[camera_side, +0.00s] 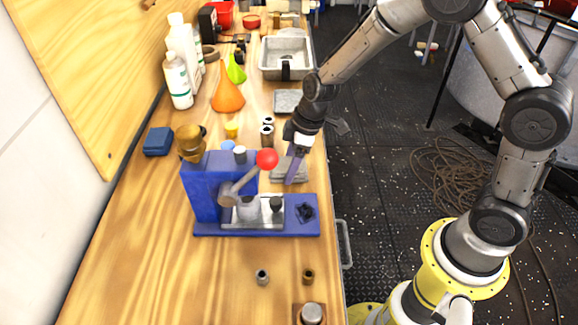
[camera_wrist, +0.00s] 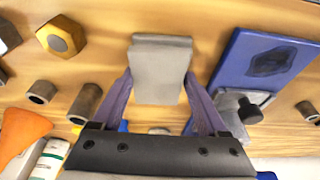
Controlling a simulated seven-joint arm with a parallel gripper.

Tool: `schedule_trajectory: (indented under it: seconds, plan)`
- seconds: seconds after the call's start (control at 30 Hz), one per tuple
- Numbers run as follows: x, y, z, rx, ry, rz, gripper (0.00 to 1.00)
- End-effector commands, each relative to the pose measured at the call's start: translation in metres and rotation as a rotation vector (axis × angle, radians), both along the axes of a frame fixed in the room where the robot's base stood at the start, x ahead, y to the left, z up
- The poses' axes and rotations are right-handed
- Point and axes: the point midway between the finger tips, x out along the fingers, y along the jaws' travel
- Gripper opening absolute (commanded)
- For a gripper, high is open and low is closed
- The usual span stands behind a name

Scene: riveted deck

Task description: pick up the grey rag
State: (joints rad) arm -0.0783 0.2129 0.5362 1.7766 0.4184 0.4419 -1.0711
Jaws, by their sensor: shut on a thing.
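The grey rag (camera_wrist: 161,62) looks like a flat folded slab in the wrist view, with my gripper's two purple fingers (camera_wrist: 159,82) closed on its left and right sides. In the side view the rag (camera_side: 282,172) is at the bench's right part, just behind the blue press base. My gripper (camera_side: 293,172) points down at it there, and the near finger hides part of it. I cannot tell whether the rag is clear of the bench top.
The blue press (camera_side: 205,190) with a red-knobbed lever stands close in front of my gripper. Small metal sleeves (camera_side: 267,133) and a second grey square pad (camera_side: 287,101) lie behind it. A metal tray (camera_side: 286,57) is farther back.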

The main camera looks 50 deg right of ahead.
Motion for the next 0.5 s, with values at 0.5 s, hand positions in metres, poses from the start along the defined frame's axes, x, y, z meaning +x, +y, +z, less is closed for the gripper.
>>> schedule_trajectory:
  seconds: [0.5]
  plan:
    - [-0.021, -0.004, 0.065, 0.001, -0.008, 0.000, 0.22]
